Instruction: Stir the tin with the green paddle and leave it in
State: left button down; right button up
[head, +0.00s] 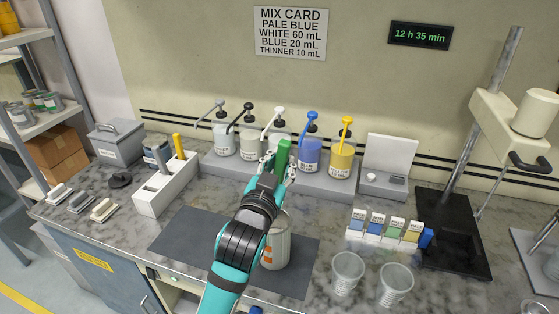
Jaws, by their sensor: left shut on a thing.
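The green paddle (283,154) stands upright, with its green upper part showing between the fingers of my left gripper (279,172). The gripper is shut on it. My gripper and arm hide the paddle's lower part, so I cannot tell whether it reaches into the tin. The tin (276,249) stands on the dark mat (186,235), just below and behind my left arm. My right gripper is not in view.
A white rack (153,197) with a yellow paddle (179,146) stands left of the mat. Several pump bottles line the back, including a blue one (308,153). Two clear cups (347,272) (395,285) stand to the right. A black stand base (455,255) is farther right.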

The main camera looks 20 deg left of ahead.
pick_arm(q)
jog(key=shift+s+d+f+b, duration=0.15)
jog(key=shift+f+b, duration=0.05)
jog(key=shift+f, duration=0.25)
jog(key=shift+s+d+f+b, duration=0.1)
jog(key=shift+d+f+b, duration=0.1)
jog(key=shift+f, duration=0.2)
notch_tip(320, 180, down, 14)
jog(key=a+b, duration=0.1)
jog(key=b, duration=0.7)
jog(key=shift+w+b, duration=0.3)
jog(key=shift+b, duration=0.05)
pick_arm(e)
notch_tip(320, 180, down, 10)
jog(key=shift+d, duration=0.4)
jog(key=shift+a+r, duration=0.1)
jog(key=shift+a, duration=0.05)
